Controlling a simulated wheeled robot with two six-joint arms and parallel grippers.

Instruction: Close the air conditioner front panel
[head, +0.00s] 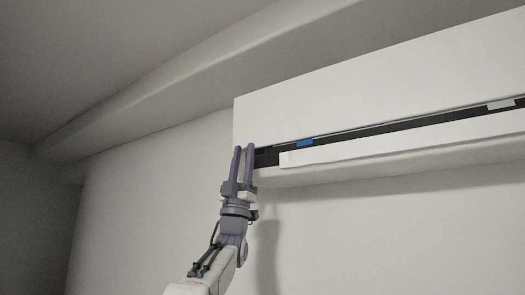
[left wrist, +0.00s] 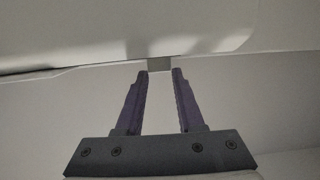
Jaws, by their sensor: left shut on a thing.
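The white air conditioner (head: 390,165) is mounted high on the wall. Its broad front panel (head: 370,85) is at the top, with a dark slot (head: 400,128) running beneath it. My left gripper (head: 243,148) reaches up to the lower left corner of the unit. Its purple fingers are a little apart, shut on the edge of the front panel. In the left wrist view, a small grey piece shows between the fingertips (left wrist: 159,73), under the pale underside of the unit (left wrist: 100,35). The exact contact is hard to see. My right gripper is not in view.
A white flap (head: 400,145) lies along the lower side of the slot. A blue tag (head: 305,143) and a pale tag (head: 500,104) sit by the slot. A ceiling beam (head: 150,95) runs above left. The wall (head: 150,200) beside the unit is bare.

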